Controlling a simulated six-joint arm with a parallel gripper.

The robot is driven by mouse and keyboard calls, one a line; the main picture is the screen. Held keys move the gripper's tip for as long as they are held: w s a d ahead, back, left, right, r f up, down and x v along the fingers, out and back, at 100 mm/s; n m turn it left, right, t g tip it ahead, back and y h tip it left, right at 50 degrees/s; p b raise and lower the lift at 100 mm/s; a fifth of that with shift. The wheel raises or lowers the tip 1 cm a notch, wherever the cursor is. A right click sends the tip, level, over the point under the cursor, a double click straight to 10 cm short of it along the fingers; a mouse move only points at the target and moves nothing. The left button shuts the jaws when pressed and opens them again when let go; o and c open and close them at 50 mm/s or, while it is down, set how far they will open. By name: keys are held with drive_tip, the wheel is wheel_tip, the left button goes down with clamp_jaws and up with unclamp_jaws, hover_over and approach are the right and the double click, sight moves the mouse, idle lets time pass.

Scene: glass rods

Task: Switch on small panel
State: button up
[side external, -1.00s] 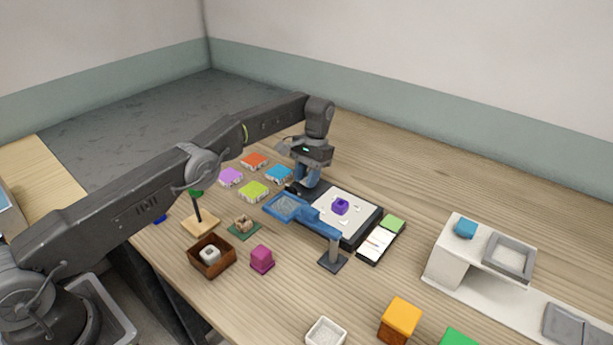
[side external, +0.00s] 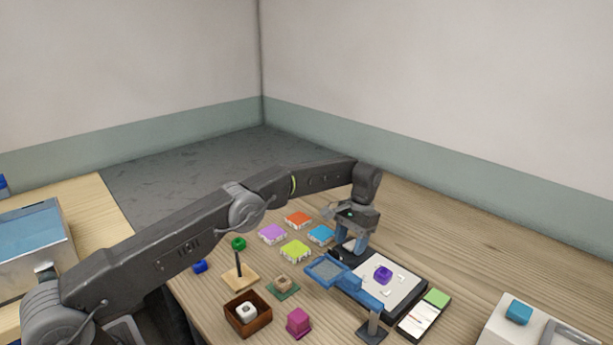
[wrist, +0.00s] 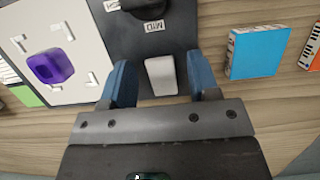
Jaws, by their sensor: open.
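A dark panel strip (wrist: 180,30) with a white rocker-like switch (wrist: 161,75) and a dark round knob (wrist: 143,6) labelled MID shows in the wrist view. It adjoins a white board (wrist: 85,85) with a purple block (wrist: 50,66) on it. The board also shows in the side view (side external: 399,285). My gripper (wrist: 162,85) is open, with one blue finger on each side of the white switch and gaps between. In the side view my gripper (side external: 354,243) is low at the panel's far left end. Whether the switch is on cannot be told.
A light blue block (side external: 321,234) lies close left of my gripper, beside orange (side external: 298,219), purple and lime ones. A blue magnifier-like stand (side external: 358,287) rises in front of the board. A white unit (side external: 505,325) stands at the right. Bare table lies behind the board.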

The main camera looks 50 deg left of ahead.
drive_tip(key=shift+s+t, duration=0.25)
drive_tip(key=shift+t, duration=0.25)
drive_tip(key=shift+s+f+t, duration=0.15)
drive_tip(key=shift+s+t, duration=0.1)
drive_tip(key=shift+t, duration=0.65)
drive_tip(key=shift+r, duration=0.2)
wheel_tip(320, 180, up, 14)
drive_tip(key=s+r+t, duration=0.3)
drive_tip(key=s+r, duration=0.8)
drive_tip(key=s, duration=0.4)
drive_tip(key=shift+s+r, duration=0.4)
